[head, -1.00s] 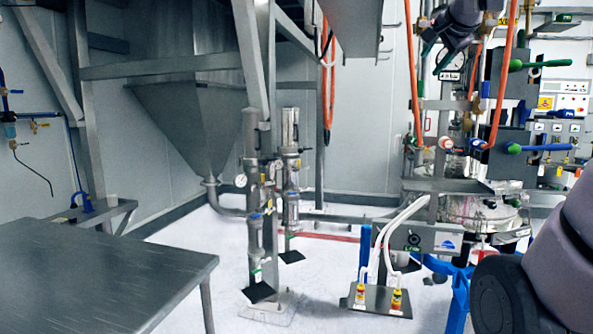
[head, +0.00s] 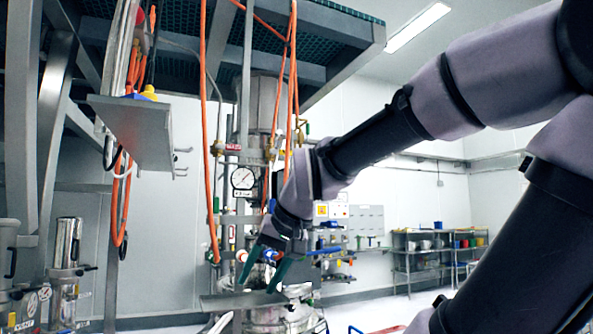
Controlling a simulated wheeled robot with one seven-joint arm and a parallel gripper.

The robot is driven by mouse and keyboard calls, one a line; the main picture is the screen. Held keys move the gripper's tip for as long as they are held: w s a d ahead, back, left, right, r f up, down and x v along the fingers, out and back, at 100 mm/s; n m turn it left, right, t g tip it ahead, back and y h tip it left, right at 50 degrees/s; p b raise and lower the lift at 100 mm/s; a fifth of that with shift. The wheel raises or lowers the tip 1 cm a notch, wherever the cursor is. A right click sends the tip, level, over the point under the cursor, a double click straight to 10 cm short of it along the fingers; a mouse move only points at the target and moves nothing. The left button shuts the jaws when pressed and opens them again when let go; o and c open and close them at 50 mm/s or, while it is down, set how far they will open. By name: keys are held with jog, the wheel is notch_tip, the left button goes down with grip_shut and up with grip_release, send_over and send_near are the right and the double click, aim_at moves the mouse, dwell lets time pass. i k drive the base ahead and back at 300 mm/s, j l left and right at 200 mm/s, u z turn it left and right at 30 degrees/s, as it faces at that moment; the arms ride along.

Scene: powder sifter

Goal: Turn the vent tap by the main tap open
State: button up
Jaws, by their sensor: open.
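My gripper (head: 257,284) is in the middle of the head view, with its two green fingers spread and pointing down. It is in front of the pipework of the sifter column (head: 262,105). A small blue part (head: 270,255) shows between the fingers, and a fitting with red and white parts (head: 241,256) is just left of them. I cannot tell which small part is the vent tap or the main tap, nor whether the fingers touch anything. My gripper and wrist hide part of the pipework. A blue-handled lever (head: 325,251) is to the right.
A round pressure gauge (head: 243,179) sits above my gripper. Orange hoses (head: 203,110) hang close on the left. A grey metal shelf (head: 135,130) juts out at upper left. A flat metal plate (head: 225,302) lies below the fingers. Shelving (head: 430,245) stands far right.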

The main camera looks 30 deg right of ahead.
aim_at(280, 152)
jog(key=z, duration=0.65)
jog(key=i+j+z, duration=0.15)
jog(key=i+j, duration=0.1)
jog(key=j, duration=0.05)
